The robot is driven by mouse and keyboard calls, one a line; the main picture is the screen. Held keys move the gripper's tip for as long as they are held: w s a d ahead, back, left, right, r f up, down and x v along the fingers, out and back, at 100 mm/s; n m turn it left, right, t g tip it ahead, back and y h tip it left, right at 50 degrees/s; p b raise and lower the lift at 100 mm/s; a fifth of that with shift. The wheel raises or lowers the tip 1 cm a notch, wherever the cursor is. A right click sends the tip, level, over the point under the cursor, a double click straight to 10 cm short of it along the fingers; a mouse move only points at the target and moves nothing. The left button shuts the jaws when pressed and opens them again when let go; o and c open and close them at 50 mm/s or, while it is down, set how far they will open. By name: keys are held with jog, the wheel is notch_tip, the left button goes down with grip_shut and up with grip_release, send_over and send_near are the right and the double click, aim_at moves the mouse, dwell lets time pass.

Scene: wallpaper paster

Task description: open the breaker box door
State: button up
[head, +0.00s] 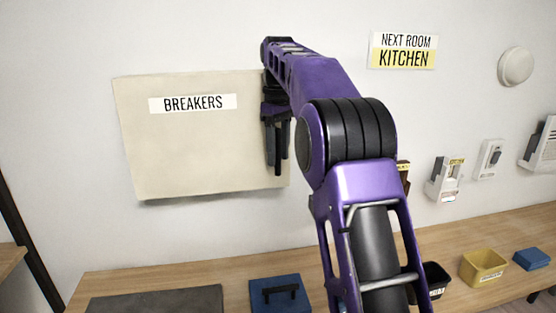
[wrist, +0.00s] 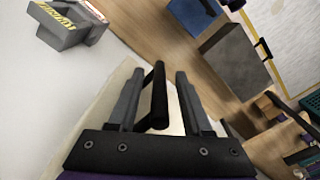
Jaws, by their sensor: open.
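The cream breaker box (head: 190,140) hangs on the wall in the head view, with a BREAKERS label (head: 193,103) on its front. Its door looks shut. My gripper (head: 275,150) is at the box's right edge, fingers pointing down in the picture. In the wrist view my gripper (wrist: 158,78) is open, with a black bar handle (wrist: 157,98) between its two fingers. Gaps show on both sides of the handle. The cream door surface (wrist: 105,110) lies behind the fingers. My arm hides part of the box's right edge in the head view.
A wooden counter (head: 235,258) runs below, with a dark mat (head: 155,300), a blue box (head: 280,293) and a yellow bin (head: 483,268). Several wall fixtures, including a switch (head: 489,158), are to the right. The wall left of the box is clear.

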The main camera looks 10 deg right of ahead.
jog(key=shift+f, duration=0.55)
grip_shut()
dwell(1.2)
